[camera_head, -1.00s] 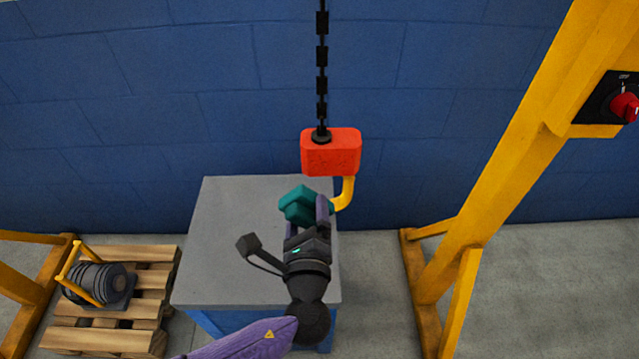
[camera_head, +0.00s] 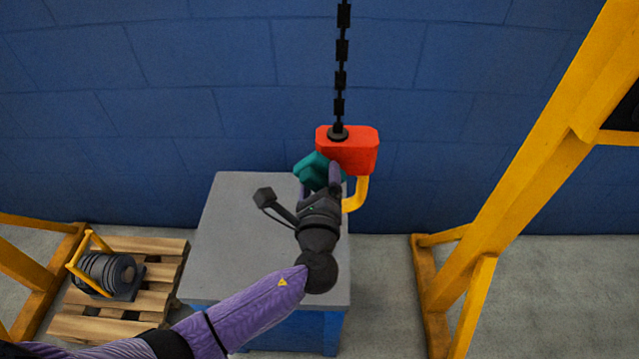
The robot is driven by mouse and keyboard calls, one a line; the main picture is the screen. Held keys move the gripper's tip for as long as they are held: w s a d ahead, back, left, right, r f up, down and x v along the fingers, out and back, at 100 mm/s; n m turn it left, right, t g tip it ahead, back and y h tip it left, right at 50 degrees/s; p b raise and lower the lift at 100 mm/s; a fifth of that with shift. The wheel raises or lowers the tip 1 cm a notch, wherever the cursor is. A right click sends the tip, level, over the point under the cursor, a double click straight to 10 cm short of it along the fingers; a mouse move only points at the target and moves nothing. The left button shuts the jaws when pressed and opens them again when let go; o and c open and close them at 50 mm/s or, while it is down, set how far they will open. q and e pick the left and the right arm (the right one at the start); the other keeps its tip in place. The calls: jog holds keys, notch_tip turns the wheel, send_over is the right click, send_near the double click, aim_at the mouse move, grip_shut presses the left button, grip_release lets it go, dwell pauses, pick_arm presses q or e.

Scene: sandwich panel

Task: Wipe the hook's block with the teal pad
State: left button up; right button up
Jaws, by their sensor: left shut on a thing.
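The hook's block (camera_head: 350,150) is a red-orange box hanging from a black chain (camera_head: 341,70). The yellow hook (camera_head: 356,193) curves down below it. My left gripper (camera_head: 322,182) is shut on the teal pad (camera_head: 312,170). The pad is at the lower left side of the block and overlaps it in the picture; I cannot tell for sure whether they touch. The gripper's fingers partly hide the pad and the block's lower left edge. My right gripper is not in view.
A grey-topped blue bench (camera_head: 240,225) stands below the gripper. A wooden pallet (camera_head: 110,323) with a dark motor-like drum (camera_head: 105,272) lies at the left. A yellow frame post (camera_head: 520,175) leans at the right. A blue wall (camera_head: 200,80) is behind.

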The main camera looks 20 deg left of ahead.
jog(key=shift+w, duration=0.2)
pick_arm(q)
jog(key=shift+w, duration=0.15)
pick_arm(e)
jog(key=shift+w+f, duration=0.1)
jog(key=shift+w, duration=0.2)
pick_arm(q)
jog(key=shift+w, duration=0.1)
jog(key=shift+w+a, duration=0.15)
jog(key=shift+w, duration=0.05)
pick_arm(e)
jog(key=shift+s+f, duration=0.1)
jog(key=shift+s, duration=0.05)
pick_arm(q)
jog(key=shift+w, duration=0.25)
jog(key=shift+w+a+b, duration=0.1)
jog(key=shift+w+b, duration=0.05)
jog(key=shift+b, duration=0.2)
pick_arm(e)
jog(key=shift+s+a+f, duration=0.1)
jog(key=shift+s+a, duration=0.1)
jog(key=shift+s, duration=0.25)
pick_arm(q)
jog(key=shift+w, duration=0.1)
